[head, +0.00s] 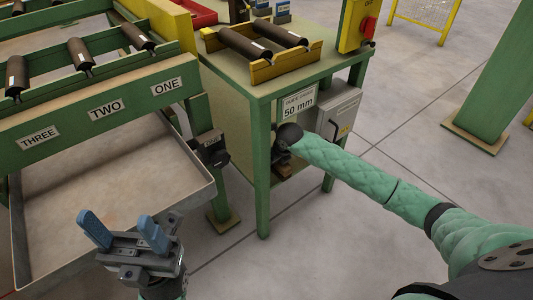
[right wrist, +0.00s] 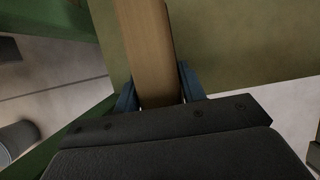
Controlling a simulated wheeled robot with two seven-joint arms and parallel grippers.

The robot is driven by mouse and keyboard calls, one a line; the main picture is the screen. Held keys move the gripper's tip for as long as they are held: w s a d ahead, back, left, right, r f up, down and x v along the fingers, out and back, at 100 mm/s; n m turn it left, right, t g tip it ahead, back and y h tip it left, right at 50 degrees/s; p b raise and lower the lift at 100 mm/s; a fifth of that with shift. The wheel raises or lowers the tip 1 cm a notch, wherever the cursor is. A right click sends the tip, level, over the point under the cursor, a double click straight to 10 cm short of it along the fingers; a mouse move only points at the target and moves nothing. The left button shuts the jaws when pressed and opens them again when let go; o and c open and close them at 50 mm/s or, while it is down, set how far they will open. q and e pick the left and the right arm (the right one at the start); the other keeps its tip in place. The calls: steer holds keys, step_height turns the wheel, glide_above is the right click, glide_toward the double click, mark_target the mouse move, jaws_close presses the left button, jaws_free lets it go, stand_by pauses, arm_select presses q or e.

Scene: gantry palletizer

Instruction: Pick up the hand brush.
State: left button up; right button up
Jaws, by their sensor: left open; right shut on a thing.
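In the right wrist view, a plain wooden bar, which looks like the handle of the hand brush (right wrist: 148,45), lies between the blue fingers of my right gripper (right wrist: 157,88). The gripper is shut on it. The brush's bristles are out of sight. In the head view, my right arm reaches under the green bench, and its dark wrist hides most of the gripper and brush. My left gripper (head: 123,232) is open and empty, with its blue fingers apart, at the lower left, far from the brush.
The green bench (head: 262,91) carries a yellow roller cradle (head: 263,69) and a yellow switch box (head: 356,25); its legs stand close to my right arm. A grey box (head: 338,112) hangs below it. A metal tray (head: 195,198) lies under the labelled conveyor (head: 70,125).

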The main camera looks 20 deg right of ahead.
steer(key=s+d, duration=0.4)
steer(key=s, duration=0.7)
steer(key=shift+p, duration=0.45)
steer(key=shift+s, duration=0.1)
